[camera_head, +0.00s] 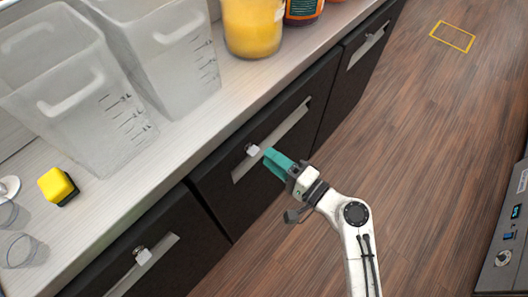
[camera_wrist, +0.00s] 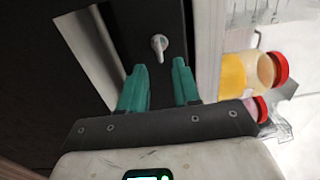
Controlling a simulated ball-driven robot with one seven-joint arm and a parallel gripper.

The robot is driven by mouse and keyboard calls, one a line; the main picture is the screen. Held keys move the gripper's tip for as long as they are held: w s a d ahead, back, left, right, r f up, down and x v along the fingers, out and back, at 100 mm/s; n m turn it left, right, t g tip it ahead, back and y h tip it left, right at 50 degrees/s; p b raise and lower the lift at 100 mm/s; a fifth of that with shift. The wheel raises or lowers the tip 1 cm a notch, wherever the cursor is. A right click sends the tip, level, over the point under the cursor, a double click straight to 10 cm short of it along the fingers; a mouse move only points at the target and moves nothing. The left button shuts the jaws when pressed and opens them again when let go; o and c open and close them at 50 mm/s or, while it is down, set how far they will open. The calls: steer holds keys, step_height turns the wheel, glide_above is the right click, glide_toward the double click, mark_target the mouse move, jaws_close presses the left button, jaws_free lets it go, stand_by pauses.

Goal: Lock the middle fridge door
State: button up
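The middle fridge door (camera_head: 225,195) is a dark panel under the counter and looks closed. A pale handle strip (camera_head: 285,128) runs along its upper part. A small silver lock knob (camera_head: 251,149) sits near the strip's left end; it also shows in the wrist view (camera_wrist: 159,45). My gripper (camera_head: 273,158) has teal fingers and is just to the right of the knob in the head view. In the wrist view my gripper (camera_wrist: 159,82) is open and empty, with the knob beyond the gap between its fingertips and apart from them.
The left door's knob (camera_head: 143,256) and the right door (camera_head: 350,80) flank the middle one. The counter (camera_head: 190,140) holds clear bins (camera_head: 95,110), a yellow jar (camera_head: 252,28), a yellow sponge (camera_head: 56,185) and glasses. Wooden floor (camera_head: 420,150) is open to the right; a grey machine (camera_head: 508,235) stands at the right edge.

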steer(key=v, duration=0.6)
steer(key=shift+s+d+b, duration=0.25)
steer(key=shift+d+b, duration=0.05)
steer(key=shift+b, duration=0.1)
steer(key=s+d+f+n+g+h, duration=0.6)
steer(key=s+d+f+h, duration=0.15)
steer(key=s+f, duration=0.25)
steer(key=s+d+n+g+h, duration=0.1)
steer(key=s+d+g+h, duration=0.3)
steer(key=s+d+h, duration=0.3)
steer(key=s+d+r, duration=0.1)
steer(key=s+d, duration=0.2)
steer(key=d, duration=0.4)
steer(key=shift+s, duration=0.3)
steer(key=shift+a, duration=0.1)
stand_by(0.4)
